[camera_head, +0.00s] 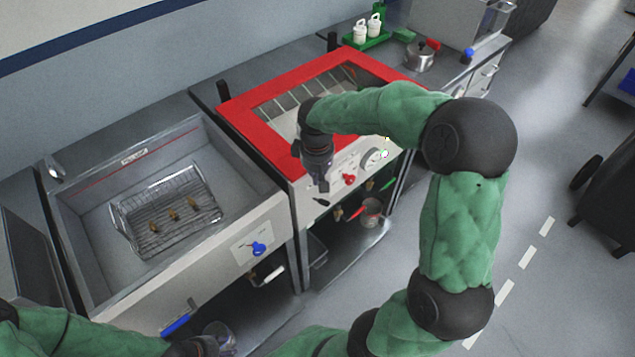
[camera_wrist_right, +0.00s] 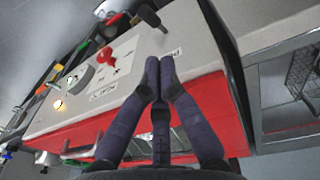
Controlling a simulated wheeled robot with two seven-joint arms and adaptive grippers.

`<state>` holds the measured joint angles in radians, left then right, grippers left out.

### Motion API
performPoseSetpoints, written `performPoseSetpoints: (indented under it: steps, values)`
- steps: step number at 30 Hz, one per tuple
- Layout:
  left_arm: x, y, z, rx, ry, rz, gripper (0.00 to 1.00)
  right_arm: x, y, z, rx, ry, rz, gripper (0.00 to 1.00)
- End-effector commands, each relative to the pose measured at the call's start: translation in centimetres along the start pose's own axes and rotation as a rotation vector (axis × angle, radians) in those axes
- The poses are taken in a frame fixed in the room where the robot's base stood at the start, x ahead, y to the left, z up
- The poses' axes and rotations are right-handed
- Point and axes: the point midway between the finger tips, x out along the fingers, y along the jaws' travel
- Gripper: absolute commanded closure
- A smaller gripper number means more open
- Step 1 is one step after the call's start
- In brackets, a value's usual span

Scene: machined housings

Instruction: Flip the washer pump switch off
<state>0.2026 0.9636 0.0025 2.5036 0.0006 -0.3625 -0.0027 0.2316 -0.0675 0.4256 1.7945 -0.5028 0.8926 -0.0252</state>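The washer is the red-topped unit (camera_head: 245,112) with a pale front control panel (camera_wrist_right: 128,72). The panel carries a red knob (camera_head: 348,179), also in the wrist view (camera_wrist_right: 105,56), and a round dial (camera_head: 373,160). A black lever (camera_head: 321,201) sits low on the panel, just below my right fingertips; I cannot tell whether it is the pump switch or which way it is set. My right gripper (camera_head: 322,187) is at the panel; in the wrist view its fingertips (camera_wrist_right: 160,65) are together and empty, beside a small label. My left gripper (camera_head: 200,346) shows only partly at the bottom edge.
A small lamp (camera_wrist_right: 58,104) glows near the dial. Valve handles, one red (camera_head: 356,212), stick out below the panel. Left of the washer is a sink (camera_head: 90,215) with a wire basket (camera_head: 150,237) and a blue knob (camera_head: 258,248).

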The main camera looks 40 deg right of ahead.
Motion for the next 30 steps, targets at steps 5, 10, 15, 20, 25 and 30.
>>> performPoseSetpoints:
  steps: [5,10,15,20,25,30]
  values:
    - [1.3,-0.5,-0.1,0.0,0.0,0.0,0.6,3.4,-0.1,0.1,0.0,-0.004,-0.002,1.0]
    - [2.2,-0.8,-0.1,0.0,0.0,0.0,0.6,6.2,-0.1,0.1,-0.001,-0.002,-0.001,1.0]
    - [2.8,-1.0,-0.1,0.0,0.0,0.0,0.6,8.0,-0.1,0.1,0.001,-0.001,-0.002,1.0]
    - [3.0,-1.1,-0.1,0.0,0.0,0.0,0.6,8.7,0.0,0.0,0.001,-0.001,-0.001,1.0]
    - [3.0,-1.1,-0.1,0.0,0.0,0.0,0.6,8.7,0.0,0.0,0.001,0.0,-0.001,1.0]
    - [3.0,-1.1,-0.1,0.0,0.0,0.0,0.6,8.7,0.0,0.0,0.001,0.0,-0.001,1.0]
